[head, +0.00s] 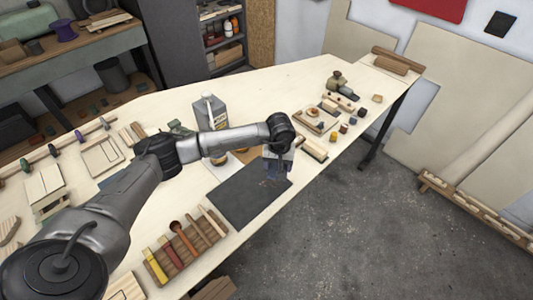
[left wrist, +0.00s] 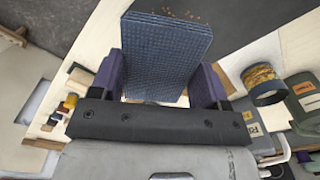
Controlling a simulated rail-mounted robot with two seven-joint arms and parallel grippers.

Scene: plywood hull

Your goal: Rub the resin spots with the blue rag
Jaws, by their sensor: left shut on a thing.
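My left gripper (head: 278,165) is over the dark grey mat (head: 238,198) on the pale workbench. In the left wrist view the gripper (left wrist: 160,72) has its two purple fingers shut on the blue rag (left wrist: 165,50), a flat woven pad. The rag's far edge lies over the mat. Small orange-brown resin spots (left wrist: 190,17) show just past that edge, and a few specks (head: 268,183) show beside the gripper in the head view. Any spots under the rag are hidden, and I cannot tell if the rag touches the mat. My right gripper is not in view.
A wooden rack of tools (head: 185,247) lies along the bench's near edge. A grey can (head: 210,110) stands behind my left forearm. Small blocks and a tray (head: 315,120) sit to the right. The mat's near-left part is clear.

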